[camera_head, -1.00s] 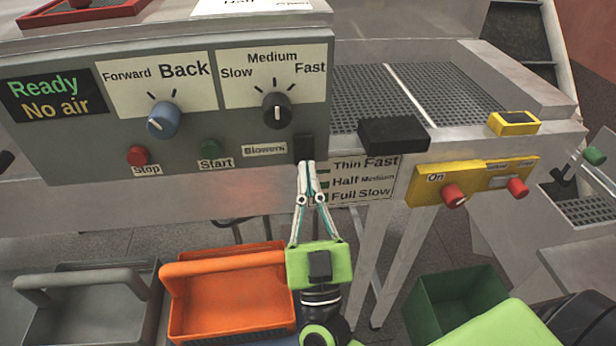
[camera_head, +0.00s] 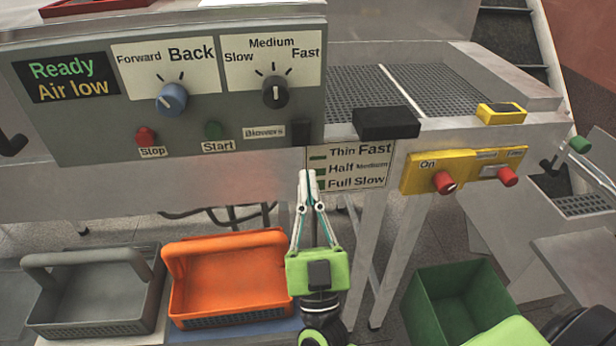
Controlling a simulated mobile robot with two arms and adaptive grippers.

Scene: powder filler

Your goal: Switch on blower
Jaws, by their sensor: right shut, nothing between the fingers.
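The grey control panel (camera_head: 110,130) fills the upper left. A black rocker switch (camera_head: 303,132) sits at its lower right, beside the white "Blowers" label (camera_head: 264,132). The display (camera_head: 66,79) reads "Ready" in green and "Air low" in yellow. My right gripper (camera_head: 307,174) is shut and empty, its fingertips pointing up just below the switch and apart from it. My left gripper is not in view.
An orange crate (camera_head: 232,280), a grey crate (camera_head: 100,295) and a green bin (camera_head: 455,295) stand below.

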